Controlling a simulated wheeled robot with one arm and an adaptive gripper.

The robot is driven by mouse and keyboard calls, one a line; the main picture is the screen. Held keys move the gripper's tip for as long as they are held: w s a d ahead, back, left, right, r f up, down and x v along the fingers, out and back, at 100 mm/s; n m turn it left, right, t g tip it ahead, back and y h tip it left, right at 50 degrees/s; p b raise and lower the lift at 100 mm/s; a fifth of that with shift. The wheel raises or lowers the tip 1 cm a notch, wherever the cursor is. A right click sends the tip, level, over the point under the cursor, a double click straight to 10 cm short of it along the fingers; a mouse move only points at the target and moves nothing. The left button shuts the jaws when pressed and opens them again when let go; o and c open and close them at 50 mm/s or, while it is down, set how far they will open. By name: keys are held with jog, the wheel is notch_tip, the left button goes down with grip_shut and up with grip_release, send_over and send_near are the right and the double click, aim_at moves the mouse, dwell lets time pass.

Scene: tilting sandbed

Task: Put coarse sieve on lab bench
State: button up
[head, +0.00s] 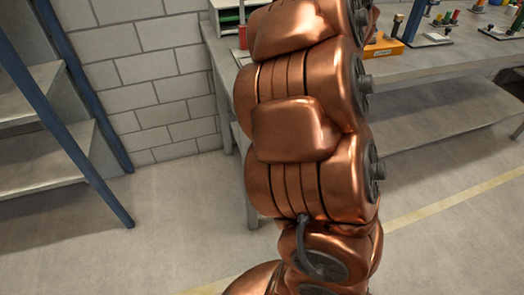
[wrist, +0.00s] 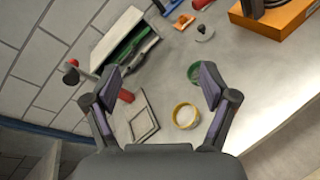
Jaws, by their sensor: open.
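My gripper (wrist: 160,82) is open and empty in the wrist view, with its fingers spread above the lab bench (wrist: 245,85). A round yellow-rimmed dish or sieve (wrist: 186,115) with a pale inside lies on the bench near the right finger. A smaller green ring (wrist: 194,73) lies beyond it, close to the right fingertip. I cannot tell whether either is the coarse sieve. In the head view the bench (head: 425,68) is at the back, and my arm hides part of it and my gripper.
A pale rack (wrist: 125,42) with green contents stands at the bench's wall side. A red object (wrist: 126,96) and a square frame (wrist: 143,124) lie near the left finger. An orange block (wrist: 283,18) is at top right. Shelves (head: 45,125) stand left; the floor between is clear.

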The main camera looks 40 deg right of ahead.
jog(key=s+a+f+m+g+y, duration=0.1)
jog(key=s+a+f+m+g, duration=0.2)
jog(key=s+a+f+m, duration=0.4)
jog(key=s+a+f+m+g+y, duration=0.25)
jog(key=a+m, duration=0.25)
jog(key=a, duration=0.4)
jog(key=s+a+f+m+g, duration=0.35)
jog(key=a+f+m, duration=0.2)
jog(key=a, duration=0.35)
jog(key=s+a+f+m+g+y, duration=0.2)
jog(key=s+a+f+y, duration=0.1)
jog(key=s+a, duration=0.6)
jog(key=s+a+f+m+g+y, duration=0.2)
jog(key=s+a+f+g+y, duration=0.1)
jog(key=s+a, duration=0.6)
jog(key=a, duration=0.3)
jog(key=shift+s+f, duration=0.25)
jog(key=shift+s, duration=0.15)
notch_tip(320, 180, up, 10)
jog(key=p, duration=1)
